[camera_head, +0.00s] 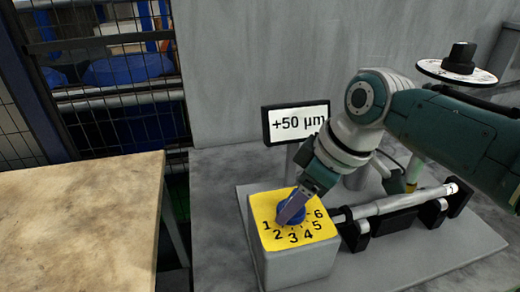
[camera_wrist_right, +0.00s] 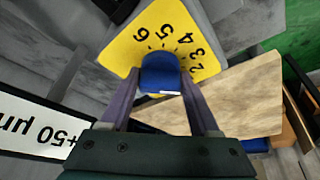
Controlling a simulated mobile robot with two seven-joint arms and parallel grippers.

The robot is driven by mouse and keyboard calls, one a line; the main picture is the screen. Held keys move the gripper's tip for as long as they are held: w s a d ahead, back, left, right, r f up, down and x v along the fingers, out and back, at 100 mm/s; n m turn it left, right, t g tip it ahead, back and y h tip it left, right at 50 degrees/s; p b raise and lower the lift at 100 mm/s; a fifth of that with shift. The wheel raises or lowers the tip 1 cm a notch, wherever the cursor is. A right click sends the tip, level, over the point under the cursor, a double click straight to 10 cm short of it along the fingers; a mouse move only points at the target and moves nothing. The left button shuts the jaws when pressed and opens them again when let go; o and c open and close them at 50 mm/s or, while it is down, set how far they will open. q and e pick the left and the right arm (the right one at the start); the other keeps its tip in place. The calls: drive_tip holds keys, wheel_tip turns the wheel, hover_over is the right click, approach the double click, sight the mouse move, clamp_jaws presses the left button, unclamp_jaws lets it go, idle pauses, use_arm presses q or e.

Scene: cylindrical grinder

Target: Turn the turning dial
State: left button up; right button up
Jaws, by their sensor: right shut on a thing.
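The turning dial is a blue knob (camera_head: 291,210) on a yellow plate numbered 1 to 6 (camera_head: 268,236), on top of a grey block. In the head view my right gripper (camera_head: 290,214) reaches down onto the knob from the upper right. In the right wrist view the knob (camera_wrist_right: 161,73) sits between the tips of my right gripper (camera_wrist_right: 160,88), which is shut on it. A white mark shows on the knob's near edge in that view. The fingers hide part of the plate in the head view. My left gripper is not in view.
A display reading "+50 µm" (camera_head: 297,123) stands behind the block. A metal cylinder (camera_head: 400,203) lies in black holders at the right. A disc with a black knob (camera_head: 457,68) is at the upper right. A bare table (camera_head: 75,225) stands at the left.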

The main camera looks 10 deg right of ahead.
drive_tip(key=o, duration=1.3)
drive_tip(key=shift+r, duration=0.25)
drive_tip(key=p+v, duration=0.2)
drive_tip(key=v, duration=0.7)
drive_tip(key=shift+s+d+r+p, duration=0.1)
drive_tip(key=shift+r+p, duration=0.05)
drive_tip(key=shift+p, duration=0.2)
